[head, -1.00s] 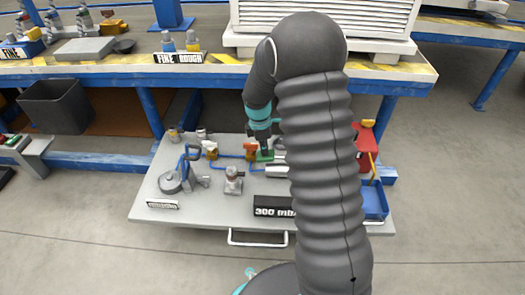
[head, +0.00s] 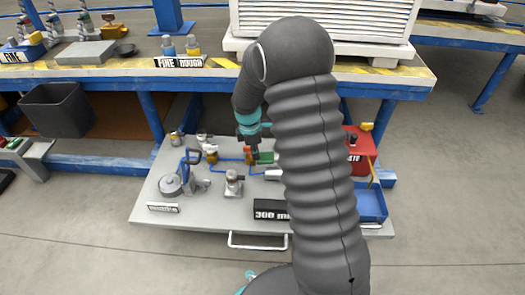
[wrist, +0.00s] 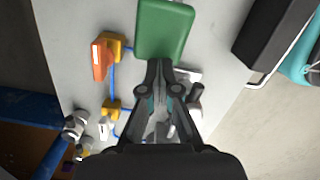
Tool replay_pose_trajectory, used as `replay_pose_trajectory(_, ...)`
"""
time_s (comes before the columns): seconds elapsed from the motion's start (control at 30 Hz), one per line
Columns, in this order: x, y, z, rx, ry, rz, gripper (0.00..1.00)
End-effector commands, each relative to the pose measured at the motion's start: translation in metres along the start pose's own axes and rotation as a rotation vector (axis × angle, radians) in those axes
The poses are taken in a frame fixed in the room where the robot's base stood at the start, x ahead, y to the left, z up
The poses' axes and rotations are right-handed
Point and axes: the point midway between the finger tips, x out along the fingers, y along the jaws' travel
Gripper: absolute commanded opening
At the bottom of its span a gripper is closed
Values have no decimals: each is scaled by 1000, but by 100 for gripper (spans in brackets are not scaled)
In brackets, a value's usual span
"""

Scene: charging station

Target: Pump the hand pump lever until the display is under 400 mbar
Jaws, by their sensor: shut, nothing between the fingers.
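The black display (head: 271,210) at the front of the grey tray reads "300 m…"; its right end is hidden behind my arm. What looks like the hand pump, with an upright dark blue handle (head: 187,158) and a round grey part, stands at the left of the tray. My gripper (head: 254,153) is shut and empty, pointing down at the back middle of the tray, well right of that handle. In the wrist view my gripper (wrist: 160,68) is just at the edge of a green block (wrist: 164,28); I cannot tell whether they touch.
The grey tray (head: 149,208) carries an orange-handled valve (wrist: 101,58), blue tubing and a small grey fitting (head: 233,182). A red box (head: 362,150) and a blue bin (head: 371,203) stand at the right. The workbench edge (head: 300,78) is behind. My arm covers the tray's right middle.

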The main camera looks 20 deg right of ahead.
Motion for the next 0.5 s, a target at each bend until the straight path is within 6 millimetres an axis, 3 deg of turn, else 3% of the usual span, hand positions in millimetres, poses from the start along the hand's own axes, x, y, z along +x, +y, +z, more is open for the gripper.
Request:
replay_pose_trajectory(0.27,-9,1,1,1,0,1,0)
replay_pose_trajectory(0.5,-52,2,0,0,0,5,0)
